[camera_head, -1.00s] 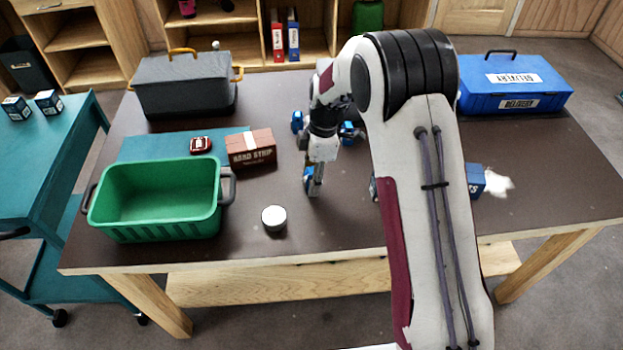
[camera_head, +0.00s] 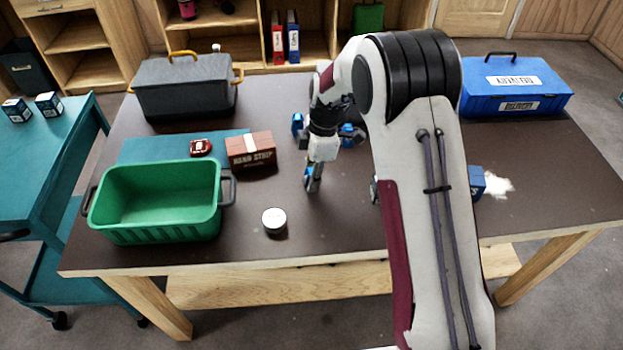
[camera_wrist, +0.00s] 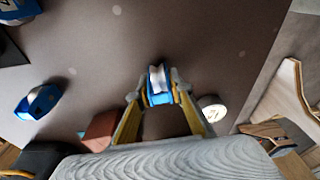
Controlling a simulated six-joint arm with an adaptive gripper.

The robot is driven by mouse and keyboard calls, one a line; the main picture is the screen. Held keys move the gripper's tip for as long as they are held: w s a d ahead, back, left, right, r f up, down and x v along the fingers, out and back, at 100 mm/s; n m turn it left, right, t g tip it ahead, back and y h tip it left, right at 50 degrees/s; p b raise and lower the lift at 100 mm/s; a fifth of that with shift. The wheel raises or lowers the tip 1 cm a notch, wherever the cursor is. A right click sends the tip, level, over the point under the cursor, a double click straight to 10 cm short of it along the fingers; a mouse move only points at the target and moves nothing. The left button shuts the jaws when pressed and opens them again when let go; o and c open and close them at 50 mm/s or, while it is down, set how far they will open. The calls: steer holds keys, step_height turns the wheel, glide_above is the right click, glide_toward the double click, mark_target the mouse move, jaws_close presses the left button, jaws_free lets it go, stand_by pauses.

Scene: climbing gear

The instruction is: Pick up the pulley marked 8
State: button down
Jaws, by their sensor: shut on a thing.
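My gripper (camera_head: 313,182) points down over the middle of the table. In the wrist view its fingers (camera_wrist: 159,92) are shut on a blue pulley with a pale wheel (camera_wrist: 158,78). Only a little of this held pulley (camera_head: 308,177) shows in the head view. No number on it can be read. Another blue pulley (camera_wrist: 40,101) lies apart from the gripper at the left of the wrist view. More blue pulleys lie behind the gripper in the head view, one at the left (camera_head: 297,123) and one at the right (camera_head: 349,134), partly hidden by my arm.
A green bin (camera_head: 155,225) stands at the left front, with a brick-coloured box (camera_head: 251,150) and a white-topped tin (camera_head: 274,221) near it. A grey case (camera_head: 186,86) and a blue toolbox (camera_head: 515,84) stand at the back. White powder (camera_head: 497,185) lies at the right.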

step_height(320, 180, up, 3)
steer(key=shift+f, duration=0.2)
steer(key=shift+s, duration=0.2)
steer(key=s, duration=1.7)
steer(key=shift+s, duration=0.3)
steer(key=shift+a, duration=0.15)
